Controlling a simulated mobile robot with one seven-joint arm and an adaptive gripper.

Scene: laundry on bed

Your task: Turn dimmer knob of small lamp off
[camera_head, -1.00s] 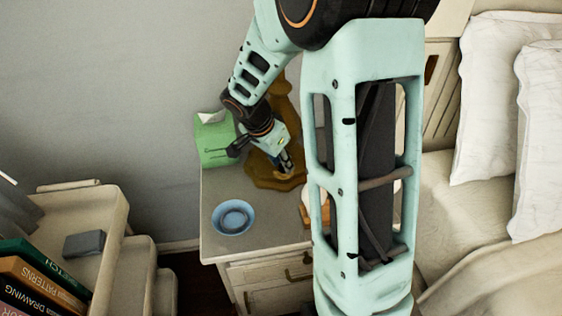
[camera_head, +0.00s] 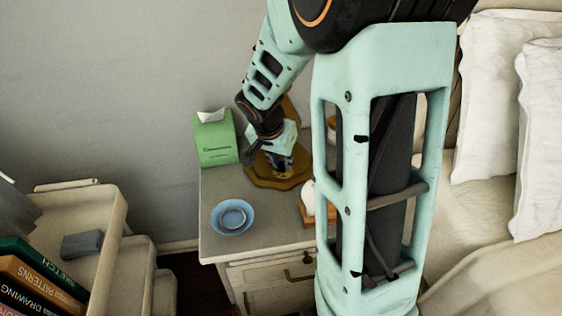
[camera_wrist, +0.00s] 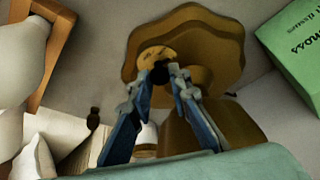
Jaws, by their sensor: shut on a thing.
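The small lamp is a brown, golden-looking piece with a wide scalloped base (camera_head: 262,181), standing on the nightstand. The same base fills the upper middle of the wrist view (camera_wrist: 215,35). A dark dimmer knob (camera_wrist: 160,73) sits in front of a yellowish round plate (camera_wrist: 156,54) on the lamp. My gripper (camera_wrist: 161,68) points at the lamp with its blue-grey fingertips closed around the knob. In the head view my gripper (camera_head: 281,170) is low over the lamp base, and the knob is hidden there.
A green tissue box (camera_head: 215,143) stands behind and left of the lamp. A blue bowl (camera_head: 232,216) sits nearer the front of the nightstand (camera_head: 265,236). A white item on a wooden base (camera_head: 307,200) is right of the lamp, partly hidden by my arm.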

